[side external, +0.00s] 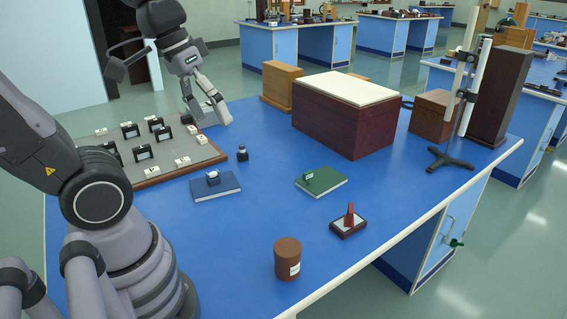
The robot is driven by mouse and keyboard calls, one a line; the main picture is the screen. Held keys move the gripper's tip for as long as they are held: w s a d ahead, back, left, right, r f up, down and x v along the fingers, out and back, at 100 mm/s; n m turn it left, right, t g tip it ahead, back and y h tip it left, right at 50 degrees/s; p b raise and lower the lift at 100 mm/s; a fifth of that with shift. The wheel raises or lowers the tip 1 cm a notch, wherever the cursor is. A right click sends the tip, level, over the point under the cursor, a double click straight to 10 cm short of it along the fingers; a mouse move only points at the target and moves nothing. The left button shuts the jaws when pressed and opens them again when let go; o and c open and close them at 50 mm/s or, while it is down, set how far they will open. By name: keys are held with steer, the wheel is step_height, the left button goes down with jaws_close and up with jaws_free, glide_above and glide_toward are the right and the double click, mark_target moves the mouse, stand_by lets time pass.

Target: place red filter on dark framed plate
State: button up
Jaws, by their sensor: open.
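A small red upright piece (350,214), which looks like the red filter, stands on a small dark framed plate (337,229) near the front right of the blue bench. The plate's inner surface is pale where it shows. The red piece seems to rest on the plate; exact seating is too small to tell. My gripper (207,119) is open and looks empty. It hangs at the back left, above the far right edge of the grey tray, well away from the red piece and the plate.
A grey tray (205,150) holds several black and white filter holders. A blue plate (217,192), a green plate (333,181), a small black piece (242,154) and a brown jar (287,260) stand on the bench. A dark red box (340,125) and a stand (451,162) are behind.

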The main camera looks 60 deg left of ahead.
steer(key=s+a+r+m+t+y, duration=0.1)
steer(key=s+a+m+t+y, duration=0.1)
steer(key=s, duration=0.1)
steer(key=shift+a+r, duration=0.3)
steer(key=shift+r, duration=0.1)
